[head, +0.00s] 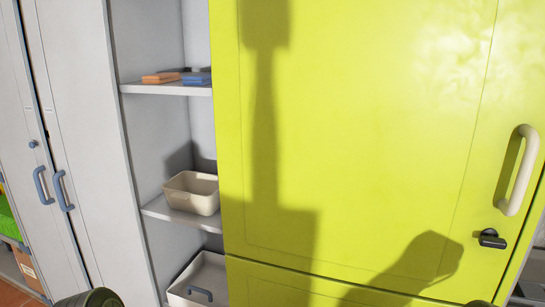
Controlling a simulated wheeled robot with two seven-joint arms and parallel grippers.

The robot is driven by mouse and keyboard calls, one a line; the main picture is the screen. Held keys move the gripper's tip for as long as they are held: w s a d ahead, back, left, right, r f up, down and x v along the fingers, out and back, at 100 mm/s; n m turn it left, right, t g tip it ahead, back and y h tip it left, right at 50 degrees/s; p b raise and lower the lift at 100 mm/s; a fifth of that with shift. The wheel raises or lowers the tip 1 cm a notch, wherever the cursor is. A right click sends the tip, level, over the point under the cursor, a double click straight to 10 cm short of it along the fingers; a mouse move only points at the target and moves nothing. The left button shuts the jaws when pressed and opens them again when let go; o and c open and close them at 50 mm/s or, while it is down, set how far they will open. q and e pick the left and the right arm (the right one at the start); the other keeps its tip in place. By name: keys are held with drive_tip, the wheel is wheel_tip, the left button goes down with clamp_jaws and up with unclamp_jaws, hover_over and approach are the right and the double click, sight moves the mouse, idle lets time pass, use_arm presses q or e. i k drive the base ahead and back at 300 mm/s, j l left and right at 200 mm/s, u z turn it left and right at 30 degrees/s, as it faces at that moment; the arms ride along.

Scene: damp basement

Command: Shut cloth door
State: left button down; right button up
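Two tall grey cabinet doors with blue handles stand at the left of the head view: a left door (17,110) and a right door (85,130). Their handles (42,186) and (62,191) sit side by side. A narrow dark gap runs between the doors, so one may be slightly ajar; I cannot tell how far. A large lime-yellow door (370,130) fills the right, with a beige handle (519,170) and a black latch (490,238). Whether it is fully shut is unclear, and no label tells which is the cloth door. Neither gripper is in view.
Open grey shelves between the doors hold orange and blue folded items (196,78), a beige bin (192,191) and a pale drawer or box (207,280) with a blue handle. Green and brown items (28,268) are at the far left edge.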

sight(70, 42)
drive_tip(key=i+j, duration=0.15)
drive_tip(key=j, duration=0.5)
drive_tip(key=i+j+z, duration=0.1)
drive_tip(key=j, duration=0.55)
drive_tip(key=i+j+z, duration=0.1)
drive_tip(key=i+j, duration=0.15)
drive_tip(key=j, duration=0.45)
drive_tip(key=i+j, duration=0.1)
drive_tip(key=j, duration=0.55)
drive_tip(key=i+j+z, duration=0.1)
drive_tip(key=j, duration=0.6)
drive_tip(key=i+j, duration=0.15)
drive_tip(key=j, duration=0.5)
drive_tip(key=i+j+z, duration=0.15)
drive_tip(key=j, duration=0.55)
drive_tip(key=k, duration=0.05)
